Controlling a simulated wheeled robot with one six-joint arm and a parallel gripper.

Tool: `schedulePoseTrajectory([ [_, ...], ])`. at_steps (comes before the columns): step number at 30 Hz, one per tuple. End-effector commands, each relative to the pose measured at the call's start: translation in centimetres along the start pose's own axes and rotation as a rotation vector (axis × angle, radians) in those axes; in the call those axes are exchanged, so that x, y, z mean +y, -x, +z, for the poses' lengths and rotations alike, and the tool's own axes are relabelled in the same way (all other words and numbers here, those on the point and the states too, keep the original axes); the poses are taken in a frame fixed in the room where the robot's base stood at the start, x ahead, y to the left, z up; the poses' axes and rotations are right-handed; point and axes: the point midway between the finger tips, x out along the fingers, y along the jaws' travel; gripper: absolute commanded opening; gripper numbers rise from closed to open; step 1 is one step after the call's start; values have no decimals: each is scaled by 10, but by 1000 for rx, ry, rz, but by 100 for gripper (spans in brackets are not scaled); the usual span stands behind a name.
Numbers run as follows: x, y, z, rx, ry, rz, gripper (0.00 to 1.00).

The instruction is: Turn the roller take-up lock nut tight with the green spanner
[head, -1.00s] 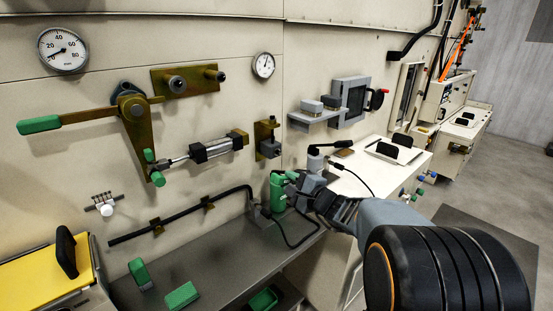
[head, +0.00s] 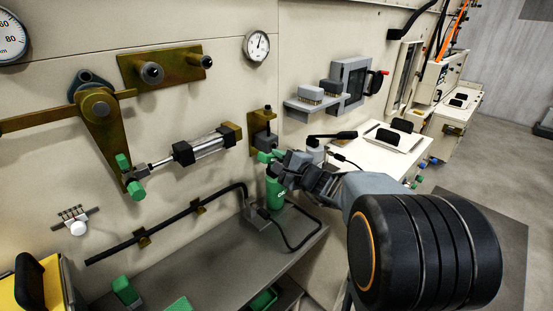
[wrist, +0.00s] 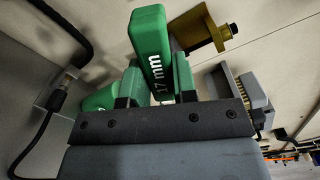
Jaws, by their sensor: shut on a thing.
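My gripper (head: 283,168) is shut on the green spanner (head: 267,156), just in front of the panel above the grey shelf. In the wrist view the spanner (wrist: 155,55) stands up between the two fingers, with "17 mm" in white on its handle. Its working end cannot be made out. A brass bracket with a dark grey block (head: 264,143) is on the panel close behind the spanner; it also shows in the wrist view (wrist: 207,33). I cannot tell for sure which part is the lock nut. Another green piece (head: 275,193) stands below my gripper.
A grey shelf (head: 222,262) runs below, with a black cable (head: 302,240) looping over its right end. A cylinder (head: 208,145) and a brass lever (head: 105,130) are left of the bracket. A grey ledge (head: 312,107) projects to the right.

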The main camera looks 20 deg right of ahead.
Motion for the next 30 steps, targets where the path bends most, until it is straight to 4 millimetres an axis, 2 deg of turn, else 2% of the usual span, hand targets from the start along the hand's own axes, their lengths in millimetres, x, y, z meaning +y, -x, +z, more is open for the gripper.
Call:
schedulePoseTrajectory([
  [9, 4, -2, 0, -2, 2, -2, 0],
  [17, 6, -43, 1, -6, 1, 0, 0],
  [30, 33, -40, -6, -5, 257, -3, 0],
])
